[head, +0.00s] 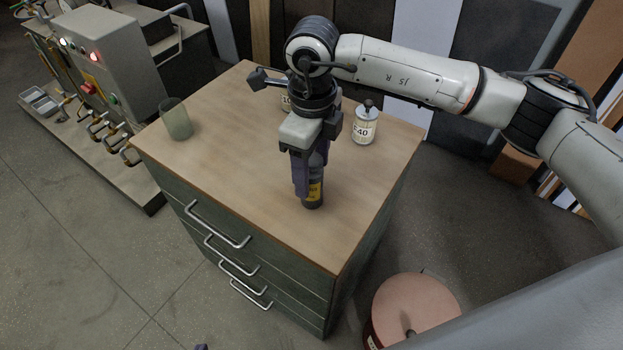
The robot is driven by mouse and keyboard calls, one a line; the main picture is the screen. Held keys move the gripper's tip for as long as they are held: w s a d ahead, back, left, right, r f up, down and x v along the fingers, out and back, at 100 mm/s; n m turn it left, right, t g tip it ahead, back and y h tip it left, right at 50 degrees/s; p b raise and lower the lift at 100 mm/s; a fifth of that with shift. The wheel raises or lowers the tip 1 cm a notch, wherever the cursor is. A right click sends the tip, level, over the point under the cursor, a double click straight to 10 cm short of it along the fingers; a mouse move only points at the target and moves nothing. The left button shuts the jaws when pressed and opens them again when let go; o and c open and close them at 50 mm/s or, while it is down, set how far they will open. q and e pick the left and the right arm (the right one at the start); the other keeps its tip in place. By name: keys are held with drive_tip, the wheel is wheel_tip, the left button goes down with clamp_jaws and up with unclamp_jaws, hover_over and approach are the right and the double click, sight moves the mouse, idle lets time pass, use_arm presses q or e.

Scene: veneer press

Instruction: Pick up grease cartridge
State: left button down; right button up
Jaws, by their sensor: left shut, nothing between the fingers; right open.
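The grease cartridge (314,193), a dark cylinder with a yellow label, stands upright on the wooden top of the drawer cabinet (235,130). My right gripper (310,184) points down over it, with its purple fingers open around the cartridge's upper part. The fingers and the gripper body hide the cartridge's top, and I cannot tell whether the fingers touch it. Only a small purple tip of my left gripper (201,347) shows at the bottom edge, low in front of the cabinet. It is shut and empty, far from the cartridge.
A grey-green cup (176,120) stands at the cabinet's left edge. A white labelled bottle (364,126) stands right of my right gripper. Another labelled container (286,101) is partly hidden behind it. A pink-topped drum (417,304) stands on the floor. The cabinet top's front is clear.

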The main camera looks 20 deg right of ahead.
drive_tip(key=shift+w+f, duration=0.15)
drive_tip(key=shift+f, duration=1.7)
drive_tip(key=shift+r, duration=0.1)
drive_tip(key=c, duration=1.1)
